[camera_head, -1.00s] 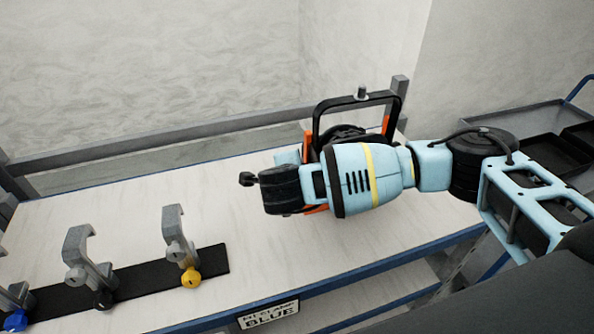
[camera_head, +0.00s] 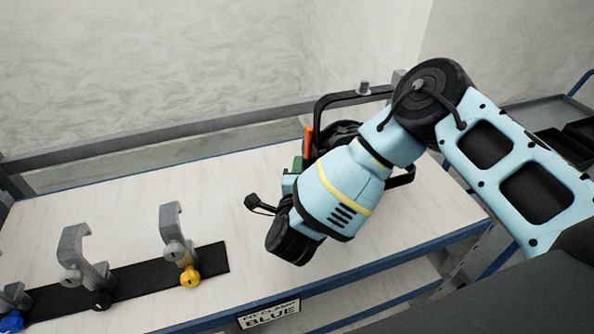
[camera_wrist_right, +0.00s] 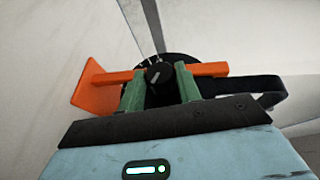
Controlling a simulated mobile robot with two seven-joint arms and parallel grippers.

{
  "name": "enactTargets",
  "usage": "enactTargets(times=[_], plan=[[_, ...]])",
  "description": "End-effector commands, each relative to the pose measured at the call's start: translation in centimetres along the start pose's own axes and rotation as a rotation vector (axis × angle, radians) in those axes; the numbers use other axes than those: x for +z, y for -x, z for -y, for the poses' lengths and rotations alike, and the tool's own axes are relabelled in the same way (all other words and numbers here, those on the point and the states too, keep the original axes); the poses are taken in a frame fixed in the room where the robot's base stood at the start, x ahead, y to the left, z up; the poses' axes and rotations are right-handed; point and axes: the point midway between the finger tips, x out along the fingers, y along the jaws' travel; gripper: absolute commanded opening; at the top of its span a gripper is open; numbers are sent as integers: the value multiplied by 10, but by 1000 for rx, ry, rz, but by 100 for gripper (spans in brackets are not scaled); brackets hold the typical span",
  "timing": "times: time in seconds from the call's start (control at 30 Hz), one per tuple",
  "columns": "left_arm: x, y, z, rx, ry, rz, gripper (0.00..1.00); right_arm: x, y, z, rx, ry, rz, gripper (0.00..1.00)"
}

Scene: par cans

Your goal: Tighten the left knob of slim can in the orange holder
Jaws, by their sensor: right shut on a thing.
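The slim can (camera_head: 343,133) is black and sits at the back right of the table, mostly hidden behind my right arm. Its black yoke (camera_head: 321,112) rises above it, and a bit of the orange holder (camera_head: 308,140) shows beside it. In the right wrist view a black knob (camera_wrist_right: 159,77) with a pale pointer line lies between the green fingers of my right gripper (camera_wrist_right: 160,86), which is shut on it. The orange holder (camera_wrist_right: 95,86) spans behind the fingers, and the can's black body (camera_wrist_right: 150,60) shows behind the knob. My left gripper is not in view.
Grey clamps stand on a black strip (camera_head: 135,284) at the front left, including one with a yellow knob (camera_head: 190,278). A sign reading BLUE (camera_head: 268,314) hangs at the table's front edge. Dark trays (camera_head: 560,145) stand at the right. The table's middle left is clear.

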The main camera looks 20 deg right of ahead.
Motion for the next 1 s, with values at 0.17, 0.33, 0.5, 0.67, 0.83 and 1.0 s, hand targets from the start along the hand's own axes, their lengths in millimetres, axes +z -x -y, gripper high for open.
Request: enactTargets(times=[0.17, 0.33, 0.5, 0.67, 0.83, 1.0], plan=[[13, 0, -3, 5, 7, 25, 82, 1, -1, -4, -71, -27, 1, 11], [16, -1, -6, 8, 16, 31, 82, 1, -1, -4, -117, -49, 0, 11], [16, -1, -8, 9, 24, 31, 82, 1, 0, -3, -137, -59, -1, 11], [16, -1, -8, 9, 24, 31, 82, 0, 0, -2, -141, -60, -1, 11], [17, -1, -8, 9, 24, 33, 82, 0, 0, -2, -140, -60, -1, 11], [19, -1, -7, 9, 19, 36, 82, 0, 0, -2, -139, -60, -1, 50]])
